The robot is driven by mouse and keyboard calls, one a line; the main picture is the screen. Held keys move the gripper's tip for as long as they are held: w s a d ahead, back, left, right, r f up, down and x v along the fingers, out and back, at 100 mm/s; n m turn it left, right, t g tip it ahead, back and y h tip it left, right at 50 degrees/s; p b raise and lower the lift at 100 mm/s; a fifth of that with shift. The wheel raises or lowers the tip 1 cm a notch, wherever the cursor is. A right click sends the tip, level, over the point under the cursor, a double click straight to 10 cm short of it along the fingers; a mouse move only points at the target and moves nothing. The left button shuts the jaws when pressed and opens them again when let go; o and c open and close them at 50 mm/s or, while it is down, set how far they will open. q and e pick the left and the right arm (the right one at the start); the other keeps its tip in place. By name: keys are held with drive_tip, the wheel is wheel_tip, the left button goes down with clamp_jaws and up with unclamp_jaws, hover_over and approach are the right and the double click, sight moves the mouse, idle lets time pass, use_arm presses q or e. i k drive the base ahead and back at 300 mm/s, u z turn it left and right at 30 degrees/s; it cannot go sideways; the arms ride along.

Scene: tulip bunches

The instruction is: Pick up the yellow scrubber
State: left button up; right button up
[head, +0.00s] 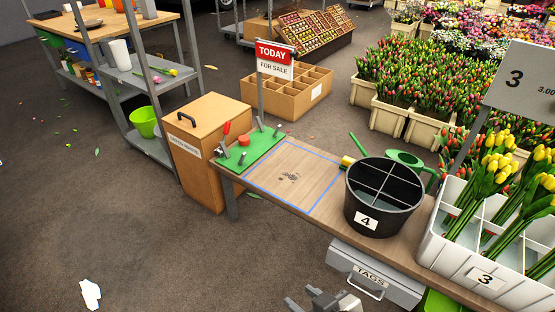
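A small yellow block, which looks like the yellow scrubber (347,162), lies on the wooden bench (288,178) at the right edge of the blue taped rectangle. It sits against the left side of the black bucket (384,213) marked 4, which seems to hide part of it. My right gripper (301,297) is at the bottom edge of the head view, in front of and below the bench, well away from the scrubber. Its two fingers are apart with nothing between them. My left gripper is not in view.
A green watering can (405,158) stands behind the bucket. A green mat (250,150) with tools lies at the bench's left end. A white crate (452,243) of yellow tulips stands at the right.

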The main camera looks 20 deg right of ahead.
sight(346, 161)
drive_tip(key=u, duration=0.15)
drive_tip(key=i, duration=2.35)
drive_tip(key=z, duration=4)
